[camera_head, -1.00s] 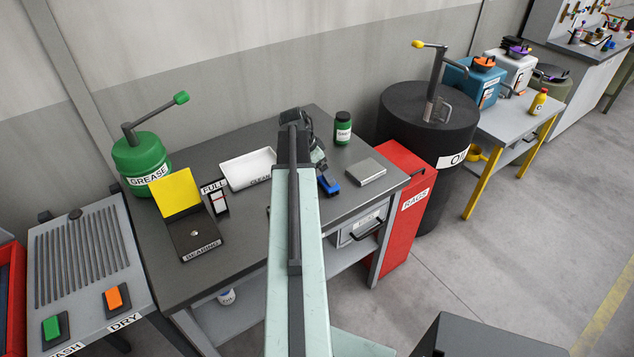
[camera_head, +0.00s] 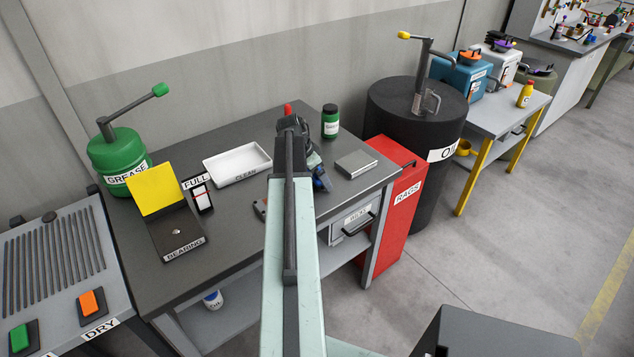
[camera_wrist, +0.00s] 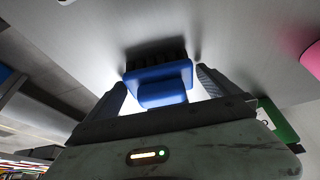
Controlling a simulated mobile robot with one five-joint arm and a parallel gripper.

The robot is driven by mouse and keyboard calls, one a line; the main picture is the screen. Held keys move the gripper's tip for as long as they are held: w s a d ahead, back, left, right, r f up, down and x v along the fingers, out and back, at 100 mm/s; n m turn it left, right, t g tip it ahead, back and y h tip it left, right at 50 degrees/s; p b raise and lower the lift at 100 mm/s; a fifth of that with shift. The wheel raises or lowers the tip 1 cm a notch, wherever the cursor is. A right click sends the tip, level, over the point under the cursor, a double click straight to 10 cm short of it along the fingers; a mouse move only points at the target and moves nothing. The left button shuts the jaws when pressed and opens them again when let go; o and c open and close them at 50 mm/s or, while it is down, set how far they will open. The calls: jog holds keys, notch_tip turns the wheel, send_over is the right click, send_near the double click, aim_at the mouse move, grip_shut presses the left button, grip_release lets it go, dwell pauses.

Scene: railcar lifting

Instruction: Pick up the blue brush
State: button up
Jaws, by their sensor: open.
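The blue brush (camera_wrist: 160,82) shows in the wrist view, with its blue back and grip toward me and dark bristles beyond. It sits between the two fingers of my gripper (camera_wrist: 162,86), which are apart, one on each side. Whether either finger touches it I cannot tell. In the head view my gripper (camera_head: 292,128) is low over the workbench, right of the white tray. A blue piece (camera_head: 321,180) beside it looks like part of the brush; my arm hides the rest.
On the workbench (camera_head: 240,245) are a white CLEAN tray (camera_head: 238,164), a green-labelled jar (camera_head: 330,122), a flat grey box (camera_head: 356,164) and a yellow-lidded BEARING box (camera_head: 176,235). A red-tipped thing (camera_head: 287,109) stands just behind my gripper. A red RAGS bin (camera_head: 397,205) adjoins the bench.

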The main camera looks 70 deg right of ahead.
jog(key=shift+r, duration=0.1)
jog(key=c, duration=1.4)
jog(key=shift+r, duration=0.1)
